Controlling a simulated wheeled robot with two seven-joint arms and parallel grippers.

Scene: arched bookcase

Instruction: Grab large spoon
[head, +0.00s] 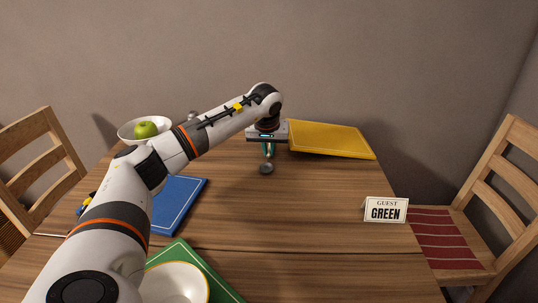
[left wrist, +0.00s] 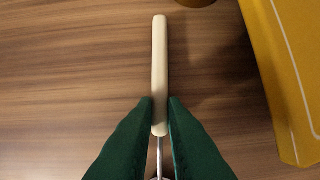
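The large spoon has a cream handle (left wrist: 160,60) and a thin metal neck in the left wrist view. Its bowl is mostly cut off at the bottom edge there. In the head view a dark, rounded spoon bowl (head: 266,169) shows just below my left gripper (head: 268,150). The green fingers of the left gripper (left wrist: 161,105) are closed against both sides of the handle near its neck end. A shadow lies to the right of the handle; I cannot tell how far the spoon is off the table. My right gripper is not in view.
A yellow board (head: 330,138) lies right of the gripper. A white bowl with a green apple (head: 145,130) stands at the back left. A blue board (head: 180,205), a green board (head: 215,280) with a bowl, and a GUEST GREEN card (head: 386,210) are nearer. The table's middle is clear.

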